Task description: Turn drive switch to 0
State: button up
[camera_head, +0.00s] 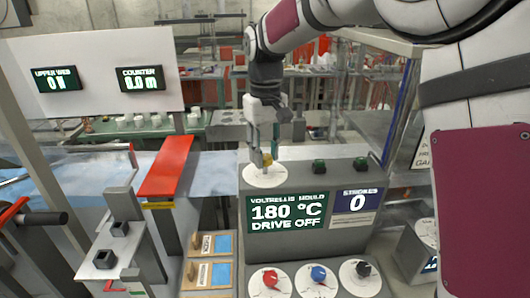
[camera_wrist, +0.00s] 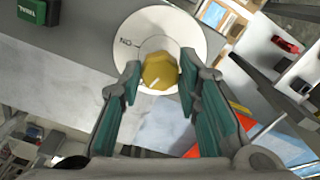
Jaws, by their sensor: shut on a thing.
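The drive switch is a yellow knob (camera_wrist: 160,70) on a white round plate (camera_wrist: 188,28) marked "ON". In the head view the plate (camera_head: 262,179) lies on the top left of the grey console, with the knob partly hidden by my fingers. My gripper (camera_wrist: 160,67) reaches down from above, its teal-padded fingers on either side of the knob and shut on it. A short white mark shows on the knob; a "0" mark is not readable. The console's green display (camera_head: 287,212) reads "180 °C" and "DRIVE OFF".
Two green buttons (camera_head: 319,165) and (camera_head: 360,163) stand right of the knob. Red (camera_head: 270,279), blue (camera_head: 318,274) and black (camera_head: 363,270) knobs sit on the lower front panel. A red bar (camera_head: 166,167) crosses the blue film at left. A "STRIKES 0" display (camera_head: 357,201) is at right.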

aim_at(265, 156)
jog(key=shift+n, duration=1.2)
jog(key=o, duration=1.1)
jog(key=shift+o, duration=0.2)
notch_tip(265, 156, up, 12)
